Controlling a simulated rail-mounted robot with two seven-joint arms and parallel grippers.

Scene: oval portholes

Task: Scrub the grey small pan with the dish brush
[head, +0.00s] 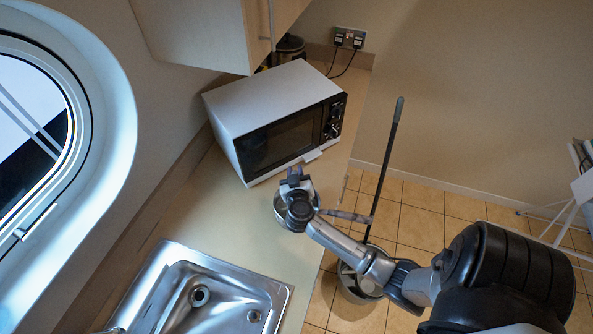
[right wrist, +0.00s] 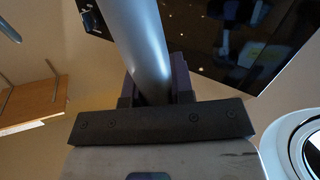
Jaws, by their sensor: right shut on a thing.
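My right gripper (head: 297,176) is over the counter in front of the microwave. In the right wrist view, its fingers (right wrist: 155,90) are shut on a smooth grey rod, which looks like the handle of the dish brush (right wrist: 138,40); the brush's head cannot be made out. A round grey rim, which looks like the small pan (head: 281,213), shows on the counter below my right wrist, mostly hidden by it. A thin handle (head: 347,215) sticks out to the right past the counter edge, likely the pan's. I cannot tell whether brush and pan touch. My left gripper is not in view.
A white microwave (head: 268,110) stands close behind the gripper. A steel sink (head: 215,290) is set in the counter (head: 240,225) at lower left. A bin (head: 355,285) and a long dark pole (head: 385,165) stand beside the counter. Counter between sink and pan is clear.

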